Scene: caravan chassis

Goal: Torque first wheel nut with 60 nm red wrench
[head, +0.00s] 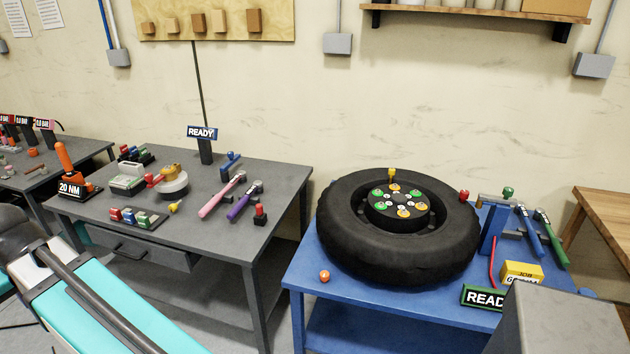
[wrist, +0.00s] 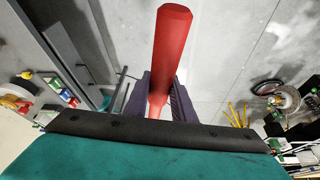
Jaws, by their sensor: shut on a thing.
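My gripper (wrist: 159,95) is shut on the red-handled wrench (wrist: 172,45) in the wrist view. The thick red grip points up and away from the jaws, and a thinner red part runs between them. The wrench's head end is hidden, and so is any marking on it. The gripper is not in the head view. The black wheel (head: 345,240) lies flat on a blue table in the head view. Its hub (head: 372,212) carries several green and orange nut positions. I cannot tell which is the first nut. The wrench appears to be away from the wheel.
The blue table (head: 335,290) also holds blue and green wrenches (head: 530,232), a READY sign (head: 482,297) and an orange ball (head: 324,276). The grey table (head: 200,235) holds a 20 NM tool (head: 75,185), pink and purple wrenches (head: 222,196) and small parts.

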